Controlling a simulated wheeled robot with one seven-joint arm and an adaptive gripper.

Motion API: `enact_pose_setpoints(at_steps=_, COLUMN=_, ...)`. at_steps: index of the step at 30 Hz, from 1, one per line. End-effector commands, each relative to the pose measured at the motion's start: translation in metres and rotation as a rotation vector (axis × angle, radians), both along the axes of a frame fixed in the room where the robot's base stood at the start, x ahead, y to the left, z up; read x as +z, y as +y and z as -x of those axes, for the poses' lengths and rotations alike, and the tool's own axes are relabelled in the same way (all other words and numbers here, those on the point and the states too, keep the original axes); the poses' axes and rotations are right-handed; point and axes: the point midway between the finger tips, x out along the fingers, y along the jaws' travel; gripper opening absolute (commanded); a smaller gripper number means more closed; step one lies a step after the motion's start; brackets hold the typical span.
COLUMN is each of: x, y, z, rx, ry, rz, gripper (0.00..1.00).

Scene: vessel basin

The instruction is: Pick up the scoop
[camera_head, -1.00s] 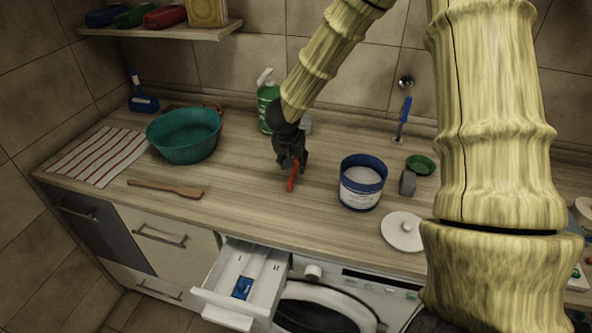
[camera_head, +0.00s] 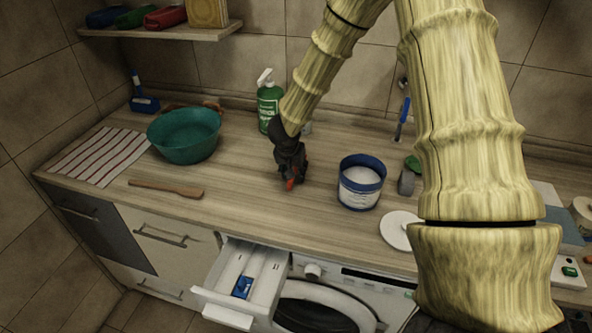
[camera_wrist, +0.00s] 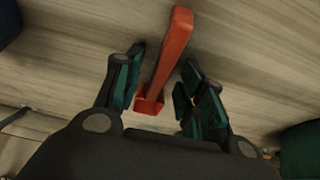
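The scoop is red, with a long straight handle. In the wrist view the scoop (camera_wrist: 170,55) lies between the two fingers of my gripper (camera_wrist: 162,82), its box-shaped end toward the palm. Small gaps show between the fingers and the scoop, so my gripper looks open around it. In the head view my gripper (camera_head: 290,178) points down at the middle of the counter, and only a small red part of the scoop (camera_head: 290,184) shows at the fingertips. The rest of it is hidden by the gripper.
A blue-rimmed tub (camera_head: 361,192) of white powder stands right of my gripper, with a white lid (camera_head: 396,231) nearby. A green bottle (camera_head: 268,106) stands behind. A teal basin (camera_head: 184,147) and wooden spatula (camera_head: 166,188) lie left. An open detergent drawer (camera_head: 218,275) juts out below.

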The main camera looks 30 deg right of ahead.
Motion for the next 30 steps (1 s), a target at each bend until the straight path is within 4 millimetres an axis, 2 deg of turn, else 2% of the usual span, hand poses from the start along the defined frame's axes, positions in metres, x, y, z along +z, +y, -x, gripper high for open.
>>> enact_pose_setpoints(at_steps=11, x=-0.0020, y=0.0000, z=0.0002, rx=0.001, ry=0.000, rz=0.000, gripper=0.39)
enact_pose_setpoints(at_steps=14, x=-0.0025, y=0.0000, z=0.0002, rx=0.001, ry=0.000, rz=0.000, gripper=0.25)
enact_pose_setpoints(at_steps=18, x=-0.0026, y=-0.0001, z=0.0002, rx=0.001, ry=0.000, rz=0.000, gripper=0.01)
enact_pose_setpoints(at_steps=30, x=-0.0024, y=0.0000, z=0.0000, rx=-0.001, ry=0.000, rz=0.000, gripper=0.00)
